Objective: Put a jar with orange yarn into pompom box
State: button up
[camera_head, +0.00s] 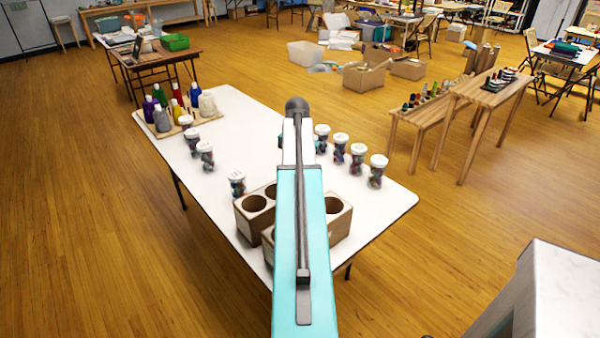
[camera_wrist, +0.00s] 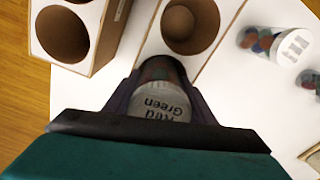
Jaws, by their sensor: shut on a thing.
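In the wrist view my gripper (camera_wrist: 165,82) is shut on a jar (camera_wrist: 162,105) with a white lid labelled "Red Green". The jar's contents are too dark to tell. The held jar is beside or over the near end of a brown box (camera_wrist: 189,62) with a round hole; I cannot tell its height. Another brown box (camera_wrist: 106,42) with round holes stands to the left. In the head view the brown boxes (camera_head: 244,227) stand at the table's near edge, partly hidden by my arm, which also hides my gripper. I cannot tell which is the pompom box.
Paint bottles (camera_head: 161,118) stand at the far left. A wooden bench (camera_head: 430,115) stands to the right.

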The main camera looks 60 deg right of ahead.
jog(key=shift+s+a+f, duration=0.15)
jog(key=shift+a+f, duration=0.15)
jog(key=shift+f, duration=0.45)
jog(key=shift+s+a+f, duration=0.15)
jog(key=shift+a+f, duration=0.1)
jog(key=shift+f, duration=0.45)
jog(key=shift+w+a+p, duration=0.25)
jog(key=shift+a+p, duration=0.05)
jog(key=o, duration=1.2)
jog(key=shift+w, duration=0.1)
jog(key=shift+w+d+r+p, duration=0.15)
jog(key=shift+r+p, duration=0.4)
jog(key=shift+r, duration=0.1)
jog(key=shift+w+d+r+p, duration=0.1)
jog(key=shift+r+p, duration=0.45)
jog(key=shift+r, duration=0.05)
jog(key=r+p, duration=0.4)
jog(key=r, duration=0.3)
jog(key=r+p, duration=0.4)
jog(key=r, duration=0.3)
jog(key=shift+s+d+r, duration=0.1)
jog(key=shift+d+r, duration=0.05)
jog(key=shift+d, duration=0.05)
